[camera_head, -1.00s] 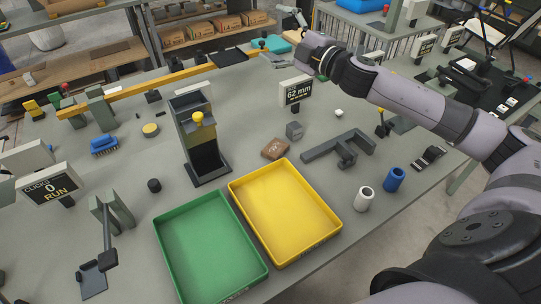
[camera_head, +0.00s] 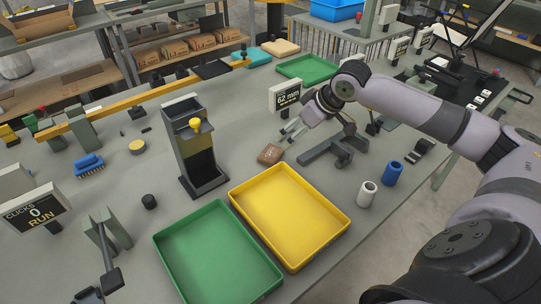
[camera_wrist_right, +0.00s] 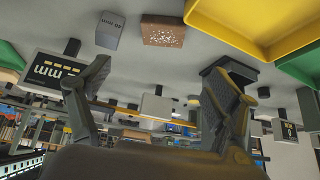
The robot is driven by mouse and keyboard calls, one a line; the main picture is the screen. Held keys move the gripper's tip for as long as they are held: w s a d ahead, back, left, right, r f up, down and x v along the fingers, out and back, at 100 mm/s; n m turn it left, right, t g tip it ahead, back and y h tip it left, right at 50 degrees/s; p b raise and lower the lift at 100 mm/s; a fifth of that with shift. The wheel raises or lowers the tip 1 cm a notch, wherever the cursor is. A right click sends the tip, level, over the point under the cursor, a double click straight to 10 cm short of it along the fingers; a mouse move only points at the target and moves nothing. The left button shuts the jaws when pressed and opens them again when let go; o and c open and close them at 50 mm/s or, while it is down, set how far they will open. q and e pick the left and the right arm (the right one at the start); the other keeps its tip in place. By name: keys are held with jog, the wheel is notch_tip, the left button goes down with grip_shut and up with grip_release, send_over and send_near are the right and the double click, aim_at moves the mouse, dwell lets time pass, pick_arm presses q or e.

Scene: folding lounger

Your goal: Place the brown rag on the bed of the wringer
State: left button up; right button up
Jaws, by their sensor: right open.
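A small brown flat piece (camera_head: 270,153), which fits the rag, lies on the grey table behind the yellow tray. It shows pale speckles in the right wrist view (camera_wrist_right: 163,32). A dark grey upright frame (camera_head: 194,135) with a yellow knob and a dark bed (camera_head: 205,181) stands left of it; it looks like the wringer, though I cannot be sure. The bed looks empty. My right gripper (camera_head: 291,132) is open and empty, just behind and right of the brown piece, apart from it. Its spread fingers show in the right wrist view (camera_wrist_right: 160,98). My left gripper is out of view.
Yellow (camera_head: 290,215) and green (camera_head: 218,252) trays fill the front. A "62 mm" display (camera_head: 285,96) stands behind my right gripper. A grey bracket (camera_head: 330,148), a white cylinder (camera_head: 367,194) and a blue one (camera_head: 393,173) stand to the right.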

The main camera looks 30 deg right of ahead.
send_near(272, 153)
jog(key=x, duration=0.1)
jog(key=p+x, duration=0.1)
jog(key=x, duration=0.1)
jog(key=shift+w+d, duration=0.1)
jog(key=shift+w, duration=0.35)
jog(key=shift+s+p+x, duration=0.15)
jog(key=shift+p+x, duration=0.1)
jog(key=shift+x, duration=1.1)
jog(key=shift+s+p+x, duration=0.1)
jog(key=shift+p+x, duration=0.1)
jog(key=shift+x, duration=1.2)
jog(key=shift+f, duration=0.1)
jog(key=shift+c, duration=0.3)
jog(key=c, duration=1)
